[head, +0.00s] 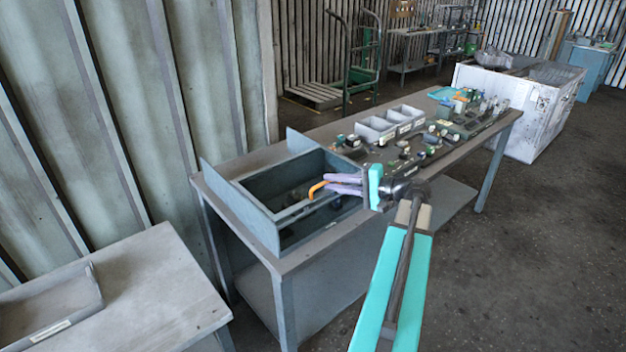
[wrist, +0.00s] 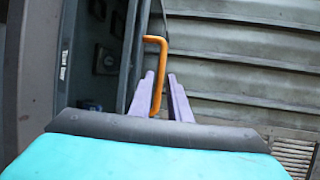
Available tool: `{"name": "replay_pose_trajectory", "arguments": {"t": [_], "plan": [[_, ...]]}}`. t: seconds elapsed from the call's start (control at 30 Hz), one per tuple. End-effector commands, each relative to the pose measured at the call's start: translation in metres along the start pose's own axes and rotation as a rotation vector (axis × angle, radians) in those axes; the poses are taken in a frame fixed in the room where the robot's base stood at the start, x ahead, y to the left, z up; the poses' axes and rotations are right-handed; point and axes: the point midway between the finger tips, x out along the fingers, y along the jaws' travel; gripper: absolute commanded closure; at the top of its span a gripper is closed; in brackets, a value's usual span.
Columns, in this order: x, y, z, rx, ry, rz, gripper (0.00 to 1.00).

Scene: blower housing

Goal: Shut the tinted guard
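The grey box-shaped housing (head: 262,235) sits at the left end of the workbench, with a dark interior. An orange bent handle (head: 317,188) shows over its opening, and also in the wrist view (wrist: 154,42). The tinted guard is hard to make out; a narrow dark panel seen nearly edge-on (wrist: 134,45) beside the handle may be it, and I cannot tell its angle. My gripper (head: 335,185) reaches over the housing from the right.
Upright grey plates (head: 238,208) rise along the housing's edges. Grey bins (head: 385,128) and several small parts cover the bench (head: 470,135) to the right. A lower grey table (head: 165,275) stands at front left. A ribbed wall is close behind. The floor at right is clear.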

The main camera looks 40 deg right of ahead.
Motion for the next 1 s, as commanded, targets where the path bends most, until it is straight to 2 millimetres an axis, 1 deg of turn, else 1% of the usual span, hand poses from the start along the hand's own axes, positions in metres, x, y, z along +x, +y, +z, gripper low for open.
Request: {"name": "replay_pose_trajectory", "arguments": {"t": [0.1,0.3,0.5,0.67,0.93,0.97,1.0], "plan": [[0.017,-0.002,0.001,0.0,-0.003,0.0,0.83],[0.043,-0.002,0.001,0.001,-0.003,0.0,0.83],[0.061,-0.001,0.001,0.0,-0.002,0.0,0.83],[0.067,0.0,0.001,0.0,-0.001,0.0,0.83],[0.068,0.0,0.001,-0.001,-0.002,0.0,0.83],[0.068,0.0,0.001,-0.001,-0.002,0.0,0.87],[0.068,0.0,0.001,-0.001,-0.002,0.0,0.93]]}}
